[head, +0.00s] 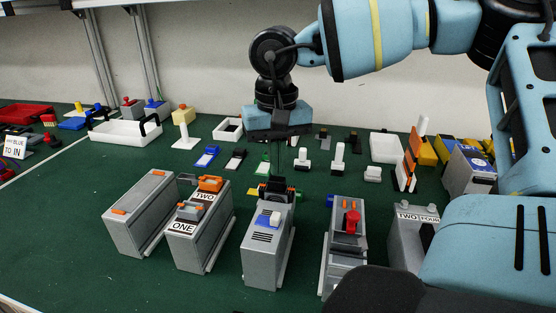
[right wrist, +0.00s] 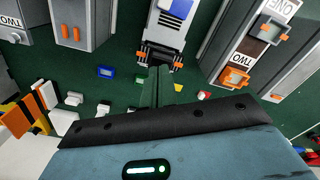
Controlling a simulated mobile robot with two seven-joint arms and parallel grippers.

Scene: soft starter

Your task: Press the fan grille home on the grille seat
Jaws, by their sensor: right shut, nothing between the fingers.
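The black fan grille (head: 275,192) appears to be the dark slotted piece at the far end of the middle grey unit (head: 265,265). The seat under it is hidden, and I cannot tell how deep it sits. In the right wrist view the black piece (right wrist: 158,56) shows at the unit's end, with orange bits beside it. My right gripper (head: 279,165) is shut and empty, pointing down just behind and above that end. In the wrist view its fingertips (right wrist: 160,72) are close to the black piece; contact cannot be told. My left gripper is not in view.
Grey units stand on both sides: ones marked ONE and TWO (head: 201,225) to the left, one with a red knob (head: 345,245) to the right. Small blue, black, green and white parts lie behind. A white tray (head: 125,132) stands back left. Green mat (head: 90,265) is clear at front left.

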